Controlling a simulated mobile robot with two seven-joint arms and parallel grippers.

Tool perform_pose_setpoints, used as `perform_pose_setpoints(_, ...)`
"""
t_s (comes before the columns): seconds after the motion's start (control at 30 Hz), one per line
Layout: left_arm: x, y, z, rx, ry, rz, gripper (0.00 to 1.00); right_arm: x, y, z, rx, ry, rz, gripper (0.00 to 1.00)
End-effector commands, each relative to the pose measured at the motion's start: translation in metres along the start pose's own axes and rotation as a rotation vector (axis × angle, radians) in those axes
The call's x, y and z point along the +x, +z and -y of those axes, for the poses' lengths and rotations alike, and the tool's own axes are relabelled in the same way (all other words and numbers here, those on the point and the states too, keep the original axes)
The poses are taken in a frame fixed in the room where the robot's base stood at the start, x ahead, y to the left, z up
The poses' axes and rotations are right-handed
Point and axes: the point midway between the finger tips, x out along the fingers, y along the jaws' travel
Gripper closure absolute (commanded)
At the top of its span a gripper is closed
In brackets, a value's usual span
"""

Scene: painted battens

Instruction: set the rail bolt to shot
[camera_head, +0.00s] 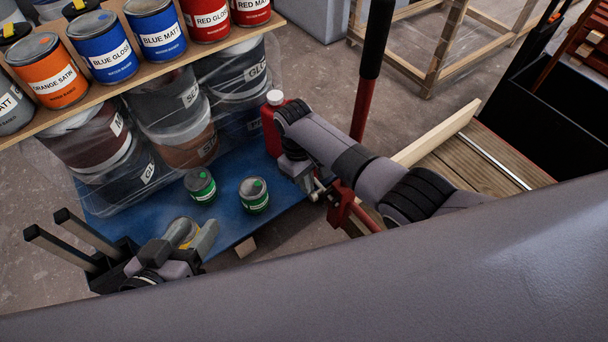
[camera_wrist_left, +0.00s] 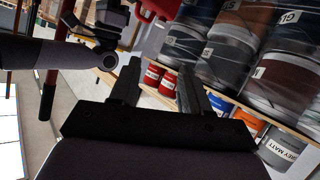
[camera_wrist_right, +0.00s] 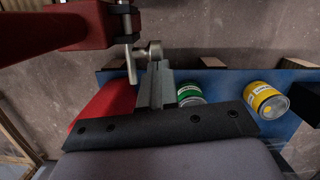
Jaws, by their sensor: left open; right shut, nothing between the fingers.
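The rail bolt (camera_wrist_right: 130,55) is a grey metal rod with a round-ended handle (camera_wrist_right: 151,51), beside a red rail (camera_wrist_right: 60,28) in the right wrist view. In the head view the bolt (camera_head: 322,190) is small, partly hidden by my right arm, near the red metalwork (camera_head: 341,204). My right gripper (camera_wrist_right: 160,66) is shut and empty, its fingertips just below the handle; I cannot tell whether they touch. Whether the bolt is shot or drawn is unclear. My left gripper (camera_head: 46,223) is open and empty at the lower left; its fingers also show in the left wrist view (camera_wrist_left: 159,66).
Two green tins (camera_head: 254,195) and a yellow tin (camera_head: 183,228) stand on a blue surface (camera_head: 225,165). Shelved paint tins (camera_head: 108,47) and wrapped buckets (camera_head: 175,115) are at upper left. A red container (camera_head: 269,128) and a black-gripped lever (camera_head: 372,45) stand near my right arm.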

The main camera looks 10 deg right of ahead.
Motion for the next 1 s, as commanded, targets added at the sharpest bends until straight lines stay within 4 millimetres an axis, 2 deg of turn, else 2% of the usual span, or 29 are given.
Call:
perform_pose_setpoints(0.03, -0.008, -0.004, 0.002, 0.018, -0.022, 0.016, 0.53, -0.005, 0.007, 0.001, 0.0, -0.001, 0.005, 1.0)
perform_pose_setpoints(0.4, -0.032, -0.007, 0.023, 0.141, -0.14, 0.073, 0.53, 0.003, 0.034, 0.005, 0.0, -0.001, 0.005, 1.0)
perform_pose_setpoints(1.0, -0.034, -0.006, 0.026, 0.157, -0.155, 0.081, 0.53, 0.005, 0.037, 0.006, 0.0, 0.0, 0.003, 1.0)
